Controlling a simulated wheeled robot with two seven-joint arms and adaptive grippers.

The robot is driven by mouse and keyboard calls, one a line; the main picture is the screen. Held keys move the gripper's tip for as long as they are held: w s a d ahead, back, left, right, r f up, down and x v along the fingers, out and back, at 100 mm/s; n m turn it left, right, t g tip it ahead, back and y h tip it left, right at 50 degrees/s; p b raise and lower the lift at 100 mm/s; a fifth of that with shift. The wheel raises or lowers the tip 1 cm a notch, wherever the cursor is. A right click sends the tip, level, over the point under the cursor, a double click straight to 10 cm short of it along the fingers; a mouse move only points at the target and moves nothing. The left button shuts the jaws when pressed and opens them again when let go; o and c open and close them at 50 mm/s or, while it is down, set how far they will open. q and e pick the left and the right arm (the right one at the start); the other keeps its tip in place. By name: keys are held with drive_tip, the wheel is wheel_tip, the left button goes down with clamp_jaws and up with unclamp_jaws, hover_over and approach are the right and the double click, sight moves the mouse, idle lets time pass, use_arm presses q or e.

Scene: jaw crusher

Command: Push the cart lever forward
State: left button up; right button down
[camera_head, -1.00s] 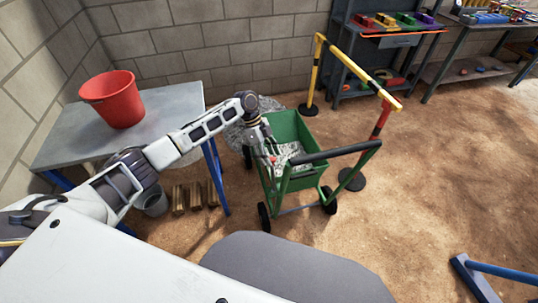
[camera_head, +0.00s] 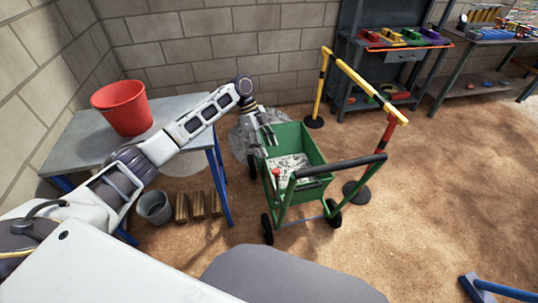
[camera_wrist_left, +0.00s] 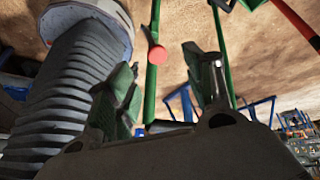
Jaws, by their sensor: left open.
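The green cart (camera_head: 313,142) stands in the middle of the head view, with a black handle bar (camera_head: 340,165) on its near side. A lever with a red knob (camera_head: 276,172) stands at the cart's near left; the red knob also shows in the left wrist view (camera_wrist_left: 157,54). My left gripper (camera_head: 268,139) is open and empty, at the cart's left rim, beyond the knob in the head view. In the wrist view the knob appears between the two fingers (camera_wrist_left: 168,80); contact cannot be told. My right gripper is not in view.
A grey table (camera_head: 85,140) with a red bucket (camera_head: 122,108) stands at left. A grey pail (camera_head: 154,207) and wooden blocks (camera_head: 198,205) lie below it. A yellow barrier (camera_head: 365,85) stands behind the cart. The sandy floor at right is mostly open.

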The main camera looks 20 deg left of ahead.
use_arm(q)
drive_tip(key=shift+v, duration=1.2)
drive_tip(key=shift+a, duration=0.1)
